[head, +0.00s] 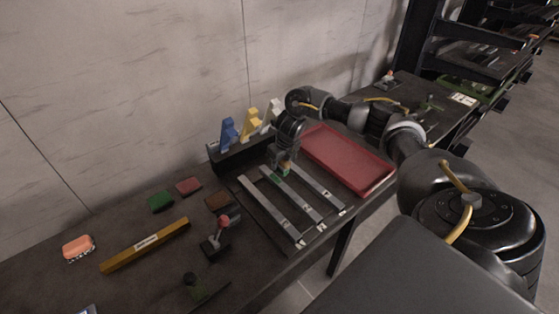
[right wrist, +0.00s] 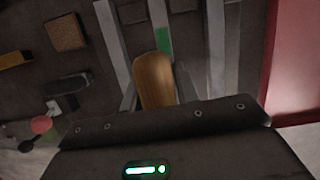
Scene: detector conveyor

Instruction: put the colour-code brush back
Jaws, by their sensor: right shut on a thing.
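My right gripper (head: 284,168) is shut on a brush with a wooden handle (right wrist: 153,80), low over a dark board with light metal rails (head: 271,207). The handle sits between the two fingers in the right wrist view; its far end is hidden. A green patch (right wrist: 163,41) shows just beyond the handle, and I cannot tell whether it belongs to the brush or a rail. Behind, a dark rack (head: 233,163) holds blue (head: 229,132), yellow (head: 250,124) and whitish (head: 271,115) upright pieces. My left gripper is not in view.
A red tray (head: 345,160) lies right of the rails. To the left are green (head: 160,201), red (head: 188,186) and brown (head: 217,201) pads, a labelled ochre bar (head: 120,260), an orange block (head: 77,247) and a red-knobbed lever (head: 216,242). A wall stands behind.

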